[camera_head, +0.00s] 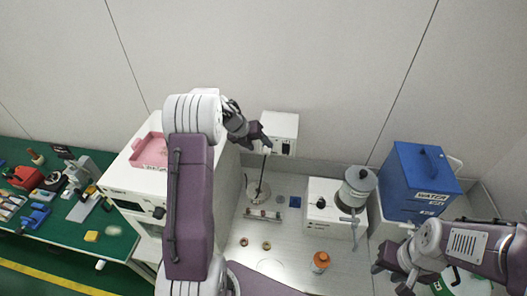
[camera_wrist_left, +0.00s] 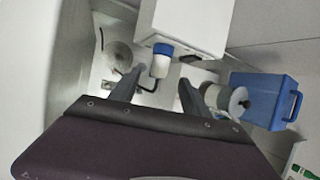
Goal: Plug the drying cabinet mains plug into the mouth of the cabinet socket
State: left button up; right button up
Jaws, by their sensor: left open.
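My left gripper (camera_head: 266,142) is in front of a white box (camera_head: 280,124) at the back wall. A dark inlet (camera_head: 285,148) shows on the box's front; I cannot tell if it is the cabinet socket. In the left wrist view my left gripper (camera_wrist_left: 158,90) is open. A white cylinder with a blue top (camera_wrist_left: 161,62) and a bent black piece are seen between or beyond its fingers; I cannot tell whether either is the mains plug. A dark thin rod or cable runs below the gripper in the head view. My right gripper (camera_head: 390,278) looks open and empty at lower right.
A white cabinet (camera_head: 135,182) with a pink tray (camera_head: 150,150) stands left of my left arm.

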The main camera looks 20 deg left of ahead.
pick_arm(q)
jog(key=shift+v, duration=0.75)
jog(key=shift+f, duration=0.1)
